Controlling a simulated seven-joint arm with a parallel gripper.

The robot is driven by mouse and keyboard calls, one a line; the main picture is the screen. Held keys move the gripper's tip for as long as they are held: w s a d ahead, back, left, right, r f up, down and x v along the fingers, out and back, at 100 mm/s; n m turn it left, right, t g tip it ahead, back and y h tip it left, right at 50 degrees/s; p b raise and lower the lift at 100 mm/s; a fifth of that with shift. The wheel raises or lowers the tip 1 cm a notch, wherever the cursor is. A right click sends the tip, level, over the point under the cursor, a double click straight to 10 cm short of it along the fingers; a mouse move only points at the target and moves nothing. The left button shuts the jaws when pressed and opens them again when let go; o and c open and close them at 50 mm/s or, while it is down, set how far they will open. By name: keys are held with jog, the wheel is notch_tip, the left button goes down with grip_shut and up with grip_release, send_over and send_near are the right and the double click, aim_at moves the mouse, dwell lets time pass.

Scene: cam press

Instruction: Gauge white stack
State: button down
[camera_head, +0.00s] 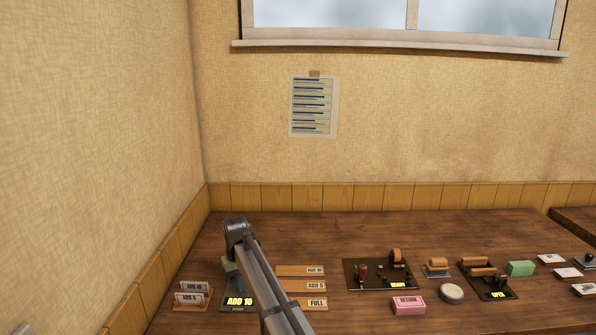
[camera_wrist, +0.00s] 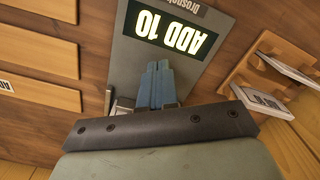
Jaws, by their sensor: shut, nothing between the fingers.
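The gauge (camera_head: 238,302) is a dark plate with a lit "ADD 10" display, at the left of the table. Its display (camera_wrist: 162,24) shows upside down in the wrist view. My gripper (camera_wrist: 155,68) is shut and empty, its blue-grey fingers together over the gauge just by the display. In the head view my gripper (camera_head: 231,272) is partly hidden by my arm. Small metal parts of the gauge (camera_wrist: 124,106) show beside the fingers. A wooden rack (camera_head: 192,305) left of the gauge holds two white labelled pieces (camera_wrist: 262,102). I cannot tell whether either is the white stack.
Wooden trays labelled "ADD 10" (camera_head: 300,270), "ADD 5" (camera_head: 295,286) and "FULL" (camera_head: 300,303) lie right of the gauge. Farther right are a black press board (camera_head: 352,283), a pink "RETURN" block (camera_head: 408,305), a round pad (camera_head: 451,293) and a green block (camera_head: 520,268).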

jog(key=shift+r, duration=0.15)
notch_tip(320, 180, up, 8)
dwell(1.0)
jog(key=shift+d, duration=0.1)
